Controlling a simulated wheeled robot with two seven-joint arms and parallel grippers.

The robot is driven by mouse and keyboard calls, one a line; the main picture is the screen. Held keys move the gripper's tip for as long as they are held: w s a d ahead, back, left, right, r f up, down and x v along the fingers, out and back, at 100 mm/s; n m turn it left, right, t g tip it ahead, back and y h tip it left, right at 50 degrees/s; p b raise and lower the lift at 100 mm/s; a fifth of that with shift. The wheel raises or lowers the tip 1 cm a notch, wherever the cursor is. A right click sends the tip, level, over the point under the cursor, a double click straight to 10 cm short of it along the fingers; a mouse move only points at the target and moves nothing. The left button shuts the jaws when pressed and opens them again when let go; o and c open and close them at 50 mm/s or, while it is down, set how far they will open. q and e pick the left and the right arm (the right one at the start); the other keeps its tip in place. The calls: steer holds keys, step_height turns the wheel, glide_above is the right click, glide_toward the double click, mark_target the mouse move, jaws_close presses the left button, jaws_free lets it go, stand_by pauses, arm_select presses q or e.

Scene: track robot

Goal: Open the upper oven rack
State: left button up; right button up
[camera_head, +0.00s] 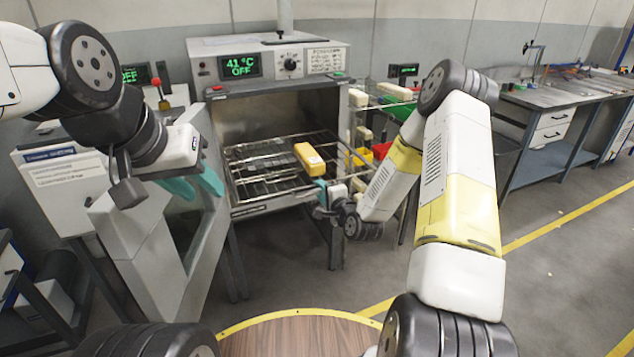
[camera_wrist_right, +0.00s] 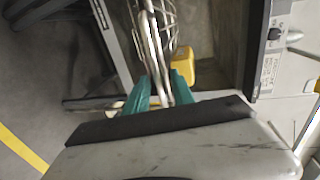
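The oven (camera_head: 268,62) stands in the middle of the head view, its display reading 41 °C OFF. Its door (camera_head: 160,240) is swung open to the left. Wire racks (camera_head: 262,186) show in the opening, and a yellow block (camera_head: 309,158) lies on the upper one. My right gripper (camera_head: 338,188) is at the racks' front right corner. In the right wrist view its teal fingers (camera_wrist_right: 160,92) stand apart, with rack wires (camera_wrist_right: 156,50) between them; a firm grip is not visible. My left gripper (camera_head: 196,184) is by the open door, its teal fingers apart and empty.
A wire shelf (camera_head: 375,103) with several blocks and coloured bins stands right of the oven, behind my right arm. A workbench (camera_head: 570,95) is at the far right. A round wooden table top (camera_head: 300,335) is at the bottom.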

steer(key=shift+s, duration=0.1)
steer(key=v, duration=0.7)
steer(key=shift+s, duration=0.3)
steer(key=shift+d, duration=0.15)
steer(key=s+d+r+n+g+h, duration=0.25)
steer(key=s+r+n, duration=0.2)
steer(key=r, duration=0.35)
steer(key=s+d+r+n+g+h, duration=0.1)
steer(key=s+r+n+g, duration=0.2)
steer(key=r+n, duration=0.45)
steer(key=s+r+n+g, duration=0.1)
steer(key=s+r, duration=0.4)
steer(key=s, duration=0.5)
steer(key=s+r+n+g, duration=0.2)
steer(key=s+r, duration=0.2)
steer(key=s, duration=0.6)
steer(key=shift+a+r+y, duration=0.35)
steer(key=shift+a+y, duration=0.05)
steer(key=shift+y, duration=0.05)
